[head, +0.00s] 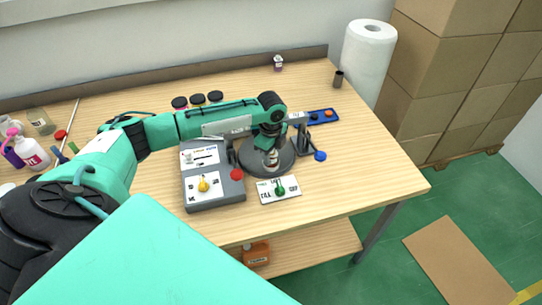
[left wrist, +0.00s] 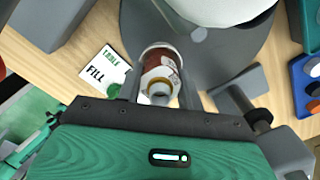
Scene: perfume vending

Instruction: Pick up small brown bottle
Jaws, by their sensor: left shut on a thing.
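The small brown bottle (left wrist: 165,62) has a reddish-brown body, a white label and an open-looking ring at its neck. In the left wrist view it sits between the two fingers of my left gripper (left wrist: 160,92), which is shut on it. In the head view the bottle (head: 271,158) shows only in part below my left gripper (head: 271,147), over the dark round base (head: 284,168) of a device. I cannot tell whether it still touches that base. My right gripper is not in view.
A blue tray (head: 318,117) is behind right. A paper roll (head: 368,60) stands at the back. The table's right front is clear.

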